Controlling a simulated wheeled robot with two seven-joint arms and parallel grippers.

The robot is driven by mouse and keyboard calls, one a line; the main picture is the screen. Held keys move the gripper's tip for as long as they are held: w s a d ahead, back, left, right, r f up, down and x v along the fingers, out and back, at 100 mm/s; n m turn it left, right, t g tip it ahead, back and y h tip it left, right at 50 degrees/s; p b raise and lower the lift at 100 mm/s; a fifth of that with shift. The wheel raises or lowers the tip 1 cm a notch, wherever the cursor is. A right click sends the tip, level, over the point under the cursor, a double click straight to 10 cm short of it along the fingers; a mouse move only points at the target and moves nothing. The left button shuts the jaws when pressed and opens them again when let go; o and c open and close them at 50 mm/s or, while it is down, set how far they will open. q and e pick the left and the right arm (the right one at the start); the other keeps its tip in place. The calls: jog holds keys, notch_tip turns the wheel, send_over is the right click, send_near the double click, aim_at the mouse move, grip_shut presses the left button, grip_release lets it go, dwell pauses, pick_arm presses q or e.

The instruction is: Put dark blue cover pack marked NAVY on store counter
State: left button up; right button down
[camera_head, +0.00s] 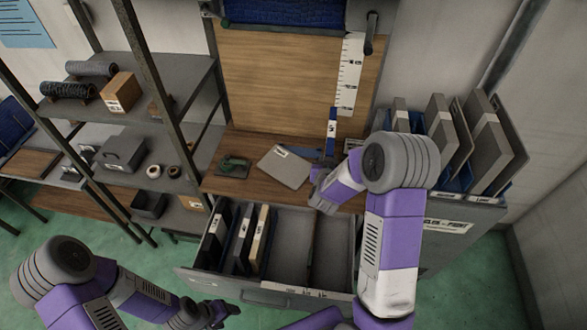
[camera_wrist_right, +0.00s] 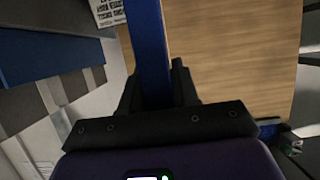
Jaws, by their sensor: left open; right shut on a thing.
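A dark blue cover pack (camera_head: 331,128) stands on edge, seen as a narrow strip with a white label too small to read. My right gripper (camera_head: 325,166) is shut on it, over the back part of the wooden counter (camera_head: 222,186). In the right wrist view the blue pack (camera_wrist_right: 148,45) lies between the fingers. I cannot tell if it touches the counter. My left gripper (camera_head: 218,312) is open and empty at the lower left, in front of the drawer and well away from the pack.
A grey pack (camera_head: 285,167) and a green object (camera_head: 233,167) lie on the counter. An open drawer (camera_head: 305,243) below holds several upright packs. Grey packs (camera_head: 440,125) stand in a rack at the right. Shelves (camera_head: 185,80) with rolls and boxes stand at the left.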

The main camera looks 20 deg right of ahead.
notch_tip(320, 180, down, 10)
jog(key=shift+d+r, duration=0.1)
jog(key=shift+d, duration=0.05)
dwell(0.3)
jog(key=c, duration=0.8)
grip_release()
jog(key=shift+c, duration=0.2)
jog(key=shift+s, duration=0.1)
jog(key=shift+s+r, duration=0.1)
jog(key=shift+s, duration=0.05)
jog(key=b+v, duration=0.1)
jog(key=v, duration=1)
jog(key=shift+s+a, duration=0.2)
jog(key=shift+a, duration=0.1)
